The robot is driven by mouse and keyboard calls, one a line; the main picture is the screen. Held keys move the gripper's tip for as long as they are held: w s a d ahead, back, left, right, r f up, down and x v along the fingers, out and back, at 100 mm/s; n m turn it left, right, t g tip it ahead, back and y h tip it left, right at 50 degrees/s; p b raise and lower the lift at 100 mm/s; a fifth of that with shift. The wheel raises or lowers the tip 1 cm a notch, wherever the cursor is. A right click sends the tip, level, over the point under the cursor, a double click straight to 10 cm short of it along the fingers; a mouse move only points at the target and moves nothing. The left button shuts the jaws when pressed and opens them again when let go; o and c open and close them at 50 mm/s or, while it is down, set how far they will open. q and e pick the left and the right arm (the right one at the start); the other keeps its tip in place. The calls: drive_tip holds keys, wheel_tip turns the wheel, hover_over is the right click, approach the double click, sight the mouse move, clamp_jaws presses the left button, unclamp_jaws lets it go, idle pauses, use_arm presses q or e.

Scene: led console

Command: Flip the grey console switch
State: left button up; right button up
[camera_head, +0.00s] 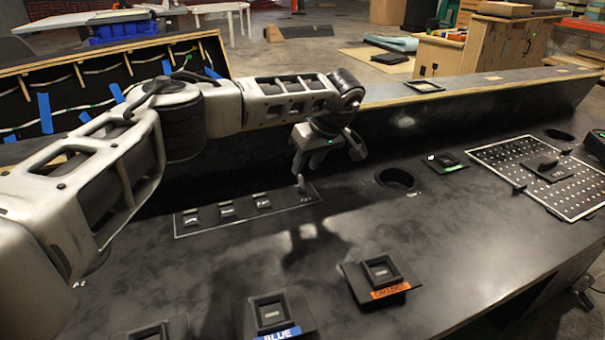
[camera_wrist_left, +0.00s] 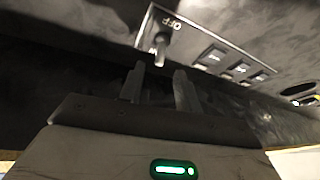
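The grey switch (camera_head: 301,184) is a small lever at the right end of a white-outlined panel (camera_head: 240,212) on the dark console. In the left wrist view the switch (camera_wrist_left: 161,47) stands up beside a label that reads OFF. My left gripper (camera_head: 327,162) is above and just behind the switch, pointing down. In the left wrist view the two fingers of the left gripper (camera_wrist_left: 159,70) are apart with nothing between them, and the switch shows just beyond their tips. I cannot tell whether a finger touches it. My right gripper is not in view.
Several square buttons (camera_head: 226,210) share the switch's panel. Orange-labelled (camera_head: 380,270) and blue-labelled (camera_head: 270,313) buttons sit nearer the front. A round recess (camera_head: 397,180) and a perforated plate (camera_head: 510,165) lie to the right. A raised ledge (camera_head: 450,92) runs along the console's back.

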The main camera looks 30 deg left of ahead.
sight(301, 176)
use_arm(q)
drive_tip(key=shift+x, duration=2)
clamp_jaws()
drive_tip(key=shift+s+d+r+t+y+p, duration=0.2)
drive_tip(key=shift+d+t+y+p, duration=0.25)
drive_tip(key=shift+t+y+p, duration=0.45)
drive_tip(key=shift+s+d+f+n+t+y+b, duration=0.25)
drive_tip(key=shift+t+y, duration=0.35)
drive_tip(key=shift+y, duration=0.3)
drive_tip(key=shift+s+d+f+n+t+y+b, duration=0.15)
drive_tip(key=shift+s+d+t+y, duration=0.35)
drive_tip(key=shift+y, duration=0.4)
drive_tip(key=shift+w+a, duration=0.1)
